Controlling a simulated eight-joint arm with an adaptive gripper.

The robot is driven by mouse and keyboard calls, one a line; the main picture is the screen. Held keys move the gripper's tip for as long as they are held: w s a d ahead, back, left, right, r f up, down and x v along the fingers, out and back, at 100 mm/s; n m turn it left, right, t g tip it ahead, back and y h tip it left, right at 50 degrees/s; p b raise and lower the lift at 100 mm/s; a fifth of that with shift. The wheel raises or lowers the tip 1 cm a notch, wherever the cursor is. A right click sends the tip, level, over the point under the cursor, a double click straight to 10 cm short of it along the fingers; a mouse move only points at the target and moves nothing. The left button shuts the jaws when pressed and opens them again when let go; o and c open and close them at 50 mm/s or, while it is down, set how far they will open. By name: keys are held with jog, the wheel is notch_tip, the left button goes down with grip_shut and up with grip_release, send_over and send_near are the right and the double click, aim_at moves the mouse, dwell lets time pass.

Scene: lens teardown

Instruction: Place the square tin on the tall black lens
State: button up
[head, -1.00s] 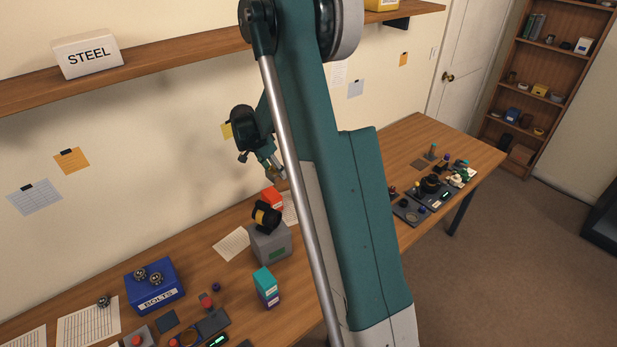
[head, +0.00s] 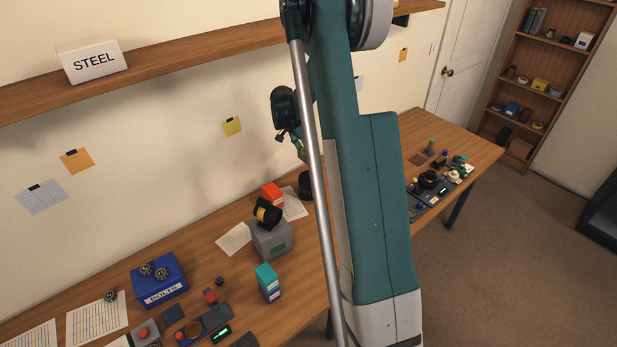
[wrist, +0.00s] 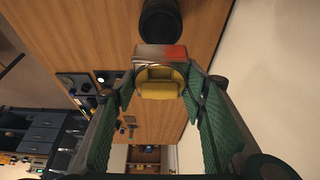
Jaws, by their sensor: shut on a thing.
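My gripper (wrist: 160,92) is shut on the square tin (wrist: 150,55). In the wrist view the tin shows a shiny silver face with a reddish patch and a yellow part nearer the camera, between the green finger pads. The tall black lens (wrist: 160,20) appears just beyond the tin at the top edge, partly cut off. In the head view the lens (head: 306,184) stands on the table beside my arm's rod, partly hidden. My gripper (head: 301,150) is above it in the air, mostly behind the rod, and the tin is barely visible there.
A grey box (head: 272,240) with a black and yellow item on top stands left of the lens, near a red box (head: 272,193). A blue BOLTS box (head: 160,280) is farther left. Electronics (head: 430,185) crowd the table's right end.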

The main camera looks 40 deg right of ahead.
aim_at(302, 156)
jog(key=shift+f, duration=0.15)
jog(key=shift+f+p, duration=0.4)
jog(key=shift+f, duration=2.6)
jog(key=shift+f, duration=1.85)
jog(key=shift+f, duration=0.2)
jog(key=o, duration=0.9)
jog(key=shift+o, duration=0.2)
jog(key=shift+r, duration=0.25)
jog(key=shift+b+v, duration=0.35)
jog(key=shift+v, duration=5.65)
